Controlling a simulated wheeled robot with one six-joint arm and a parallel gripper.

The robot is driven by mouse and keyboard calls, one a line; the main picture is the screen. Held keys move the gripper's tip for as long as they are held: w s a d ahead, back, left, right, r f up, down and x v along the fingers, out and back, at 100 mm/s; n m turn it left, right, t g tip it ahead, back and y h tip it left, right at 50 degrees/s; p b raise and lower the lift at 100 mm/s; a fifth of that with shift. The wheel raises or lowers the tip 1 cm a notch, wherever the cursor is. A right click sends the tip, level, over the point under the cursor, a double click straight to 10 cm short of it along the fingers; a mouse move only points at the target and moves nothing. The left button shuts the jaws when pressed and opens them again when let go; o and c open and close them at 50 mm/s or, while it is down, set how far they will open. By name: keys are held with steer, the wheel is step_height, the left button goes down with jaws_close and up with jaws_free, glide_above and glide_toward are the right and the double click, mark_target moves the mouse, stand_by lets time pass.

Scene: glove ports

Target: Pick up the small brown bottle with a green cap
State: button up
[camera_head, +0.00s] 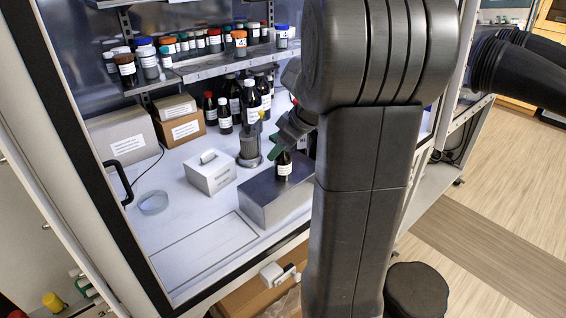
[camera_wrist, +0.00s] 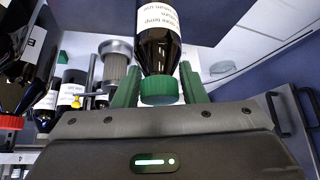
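The small brown bottle (camera_head: 284,168) with a white label stands upright on a grey metal block (camera_head: 260,199) inside the glove box. In the wrist view the bottle (camera_wrist: 158,45) appears upside down, and its green cap (camera_wrist: 160,88) faces the palm. My gripper (camera_head: 279,147) is directly above the block and hides the cap in the head view. In the wrist view the green fingers of my gripper (camera_wrist: 159,75) stand on either side of the cap and neck, very close to them. Whether they touch the bottle cannot be told.
A metal cylinder (camera_head: 250,147) stands just behind the block, with several dark bottles (camera_head: 235,98) beyond it. A white box (camera_head: 211,173) and a glass dish (camera_head: 153,203) are to the left. Shelves (camera_head: 225,68) with several jars run along the back. The front left floor is clear.

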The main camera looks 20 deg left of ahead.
steer(key=c, duration=0.6)
